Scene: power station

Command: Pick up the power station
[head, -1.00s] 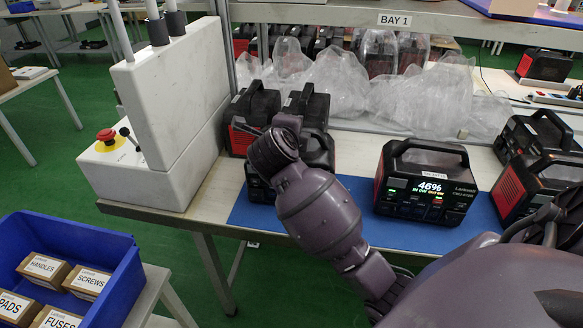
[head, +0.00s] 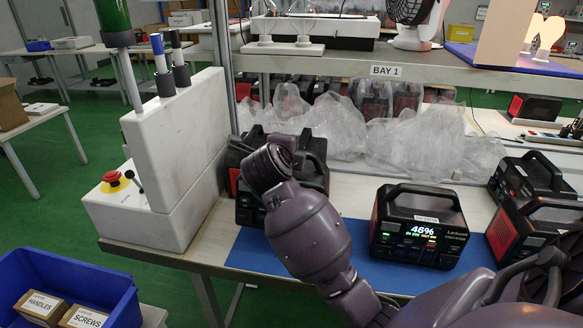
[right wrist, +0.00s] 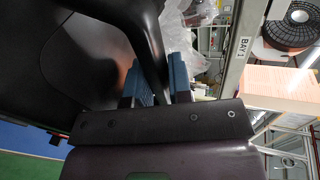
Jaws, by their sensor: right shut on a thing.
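In the right wrist view, my right gripper (right wrist: 157,85) has its blue-padded fingers on both sides of a dark handle (right wrist: 149,50) and is shut on it. The handle belongs to a large black power station (right wrist: 60,50). In the head view, my right arm reaches from the lower right towards the left group of power stations; its gripper is hidden there. One black and red power station (head: 247,211) shows partly behind the arm. Another power station (head: 418,228), with a lit 46% display, stands upright on the blue mat (head: 250,250). My left gripper is out of view.
Two more power stations (head: 527,225) stand at the right of the table. A white block with a red emergency button (head: 114,179) stands at the left. Behind are clear plastic bags (head: 340,125) and the BAY 1 shelf (head: 330,63). A blue bin (head: 75,280) stands front left.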

